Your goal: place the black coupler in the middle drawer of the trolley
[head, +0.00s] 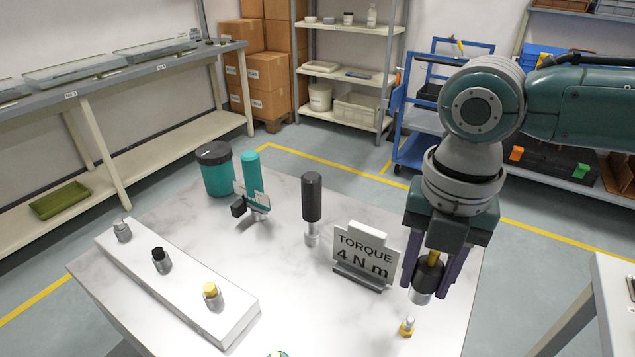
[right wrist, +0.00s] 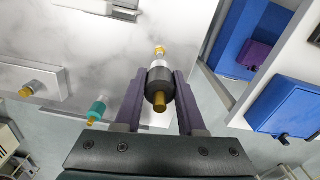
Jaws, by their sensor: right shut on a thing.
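My right gripper (head: 425,286) points down over the right part of the marble table, its purple fingers shut on a black coupler (head: 429,273). The coupler has a black band, a silver lower end and a brass-coloured shaft on top. It is held above the tabletop. In the right wrist view the coupler (right wrist: 158,88) sits between both fingers (right wrist: 160,92). A blue trolley (head: 412,150) stands on the floor at the back, partly hidden by my right arm; no middle drawer can be made out on it. My left gripper is not in view.
A small yellow-and-silver part (head: 407,327) stands below the gripper. A torque sign (head: 364,255), a black-handled tool (head: 312,200), a teal tool (head: 251,185) and a teal canister (head: 216,170) stand nearby. A white block (head: 185,290) carries several bits. Blue boxes (right wrist: 288,105) show at right.

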